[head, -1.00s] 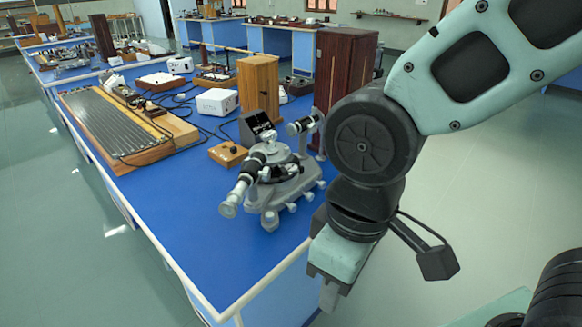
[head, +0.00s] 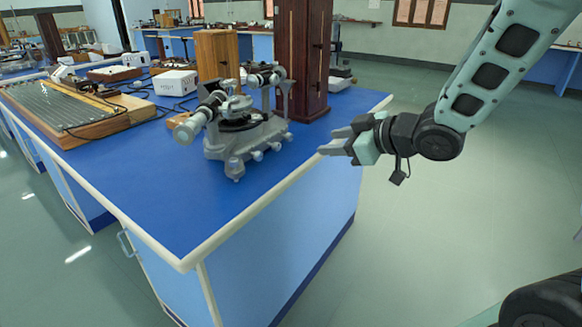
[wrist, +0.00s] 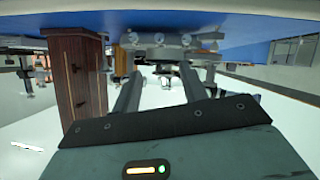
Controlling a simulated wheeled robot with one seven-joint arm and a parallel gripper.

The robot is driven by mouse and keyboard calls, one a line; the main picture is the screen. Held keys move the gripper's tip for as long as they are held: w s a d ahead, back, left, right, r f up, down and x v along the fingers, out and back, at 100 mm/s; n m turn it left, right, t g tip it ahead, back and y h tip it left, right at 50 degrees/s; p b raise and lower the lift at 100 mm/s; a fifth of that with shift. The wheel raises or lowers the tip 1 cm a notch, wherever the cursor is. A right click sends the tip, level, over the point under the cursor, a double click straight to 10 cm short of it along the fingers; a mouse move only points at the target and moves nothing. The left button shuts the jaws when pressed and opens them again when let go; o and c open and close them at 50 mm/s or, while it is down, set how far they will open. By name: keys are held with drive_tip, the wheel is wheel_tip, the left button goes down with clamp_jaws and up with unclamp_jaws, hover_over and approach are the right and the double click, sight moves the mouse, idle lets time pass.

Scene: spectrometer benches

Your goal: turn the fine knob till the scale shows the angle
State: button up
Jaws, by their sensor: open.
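The grey spectrometer (head: 238,125) stands upright on the blue bench top near its front right corner. Its telescope tube points to the front left, and several small knobs line the lower edge of its base. Which one is the fine knob, and the scale reading, are too small to tell. My gripper (head: 334,141) is open and empty. It is to the right of the spectrometer, by the bench's right edge, with its fingers pointing left toward it and a gap between. In the wrist view the spectrometer (wrist: 172,42) appears upside down beyond the two spread fingers.
A dark wooden cabinet (head: 304,60) stands behind the spectrometer, with a lighter wooden box (head: 217,55) to its left. A white box (head: 176,83) and a ridged board (head: 75,108) lie farther left. The bench's pale edge (head: 270,200) runs below my gripper.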

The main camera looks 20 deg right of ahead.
sight(279, 146)
drive_tip(key=b+x, duration=0.2)
drive_tip(key=x, duration=1.5)
drive_tip(key=shift+w+r, duration=0.1)
drive_tip(key=shift+r, duration=0.05)
clamp_jaws()
